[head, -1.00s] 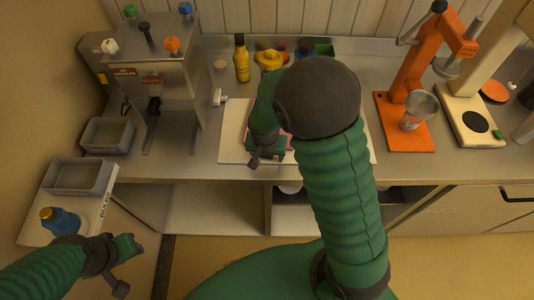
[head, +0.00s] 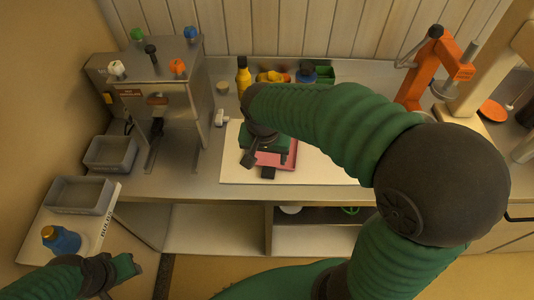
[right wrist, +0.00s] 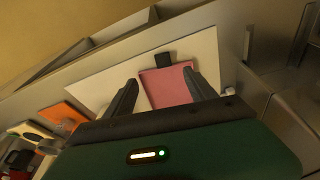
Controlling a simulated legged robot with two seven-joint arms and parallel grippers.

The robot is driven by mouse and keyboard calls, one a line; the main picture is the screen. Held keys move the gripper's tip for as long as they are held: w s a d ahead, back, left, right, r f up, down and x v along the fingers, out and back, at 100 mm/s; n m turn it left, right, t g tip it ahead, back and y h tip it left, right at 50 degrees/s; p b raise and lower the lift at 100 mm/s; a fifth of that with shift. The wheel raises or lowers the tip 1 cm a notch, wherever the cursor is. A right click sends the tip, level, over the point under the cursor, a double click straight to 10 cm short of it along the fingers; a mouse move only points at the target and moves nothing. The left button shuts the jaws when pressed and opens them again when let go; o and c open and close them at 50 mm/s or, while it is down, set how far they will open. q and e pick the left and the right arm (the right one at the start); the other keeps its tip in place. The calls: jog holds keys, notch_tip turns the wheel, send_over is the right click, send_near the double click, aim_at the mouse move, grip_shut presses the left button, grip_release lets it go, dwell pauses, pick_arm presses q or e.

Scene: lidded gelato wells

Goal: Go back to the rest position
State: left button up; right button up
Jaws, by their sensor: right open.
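My right gripper (head: 266,157) is over the white board on the counter. In the right wrist view its two fingers (right wrist: 160,82) stand apart with nothing held between them. In the head view the hand partly hides the pink piece (head: 282,160). My left gripper (head: 118,279) is low at the left, near the side shelf; its fingers are too unclear to tell.
A steel machine (head: 160,75) with coloured knobs stands at the back left. Grey bins (head: 110,154) and a blue jar (head: 60,239) are at the left. A yellow bottle (head: 243,76) stands behind the board.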

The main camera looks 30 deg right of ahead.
jog(key=shift+s, duration=0.1)
dwell(0.3)
jog(key=s+a+f+n+y, duration=0.1)
jog(key=s+a+f+n, duration=0.2)
jog(key=s+f+n, duration=0.4)
notch_tip(320, 180, down, 2)
jog(key=shift+a+f+n+t+y, duration=0.1)
jog(key=shift+a+n+t+y, duration=0.2)
jog(key=shift+n, duration=0.2)
dwell(0.7)
